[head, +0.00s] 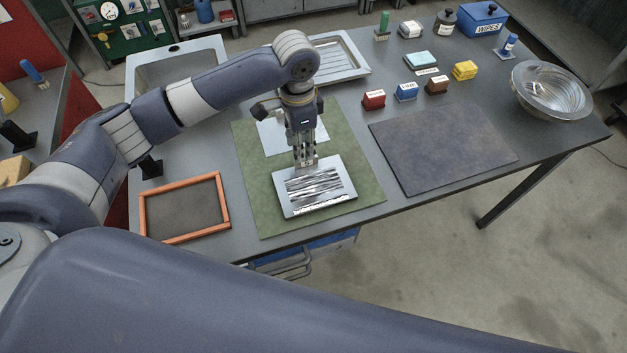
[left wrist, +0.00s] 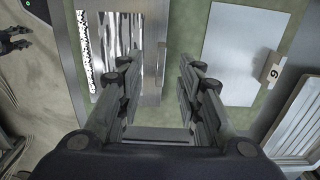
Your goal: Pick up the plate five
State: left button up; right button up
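A plate with a streaked, mirror-like face (head: 315,187) lies on the green mat (head: 262,213) in the head view; it also shows at the left of the left wrist view (left wrist: 122,45). I cannot read a number on it. A pale plain plate (head: 277,137) lies behind it; in the left wrist view (left wrist: 230,50) its tag reads 6 or 9. My left gripper (head: 306,164) points down at the far edge of the streaked plate. Its fingertips (left wrist: 173,58) are apart with a narrow gap, and nothing shows held.
An orange frame (head: 225,205) lies left of the mat, and a dark flat mat (head: 445,155) lies right. Small coloured blocks, including a red one (head: 374,99), stand behind it. A glass bowl (head: 552,90) stands far right. A sink (head: 180,70) is at back left.

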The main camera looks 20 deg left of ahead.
aim_at(314, 183)
pick_arm(q)
jog(key=shift+w+f, duration=0.1)
jog(key=shift+f, duration=0.25)
jog(key=f, duration=0.1)
jog(key=f+p, duration=0.1)
jog(key=f, duration=0.1)
jog(key=d+f, duration=0.1)
jog(key=f, duration=0.1)
jog(key=shift+w+p, duration=0.3)
jog(key=shift+c, duration=0.8)
grip_shut()
pick_arm(e)
jog(key=shift+w+r, duration=0.6)
jog(key=shift+r, duration=0.2)
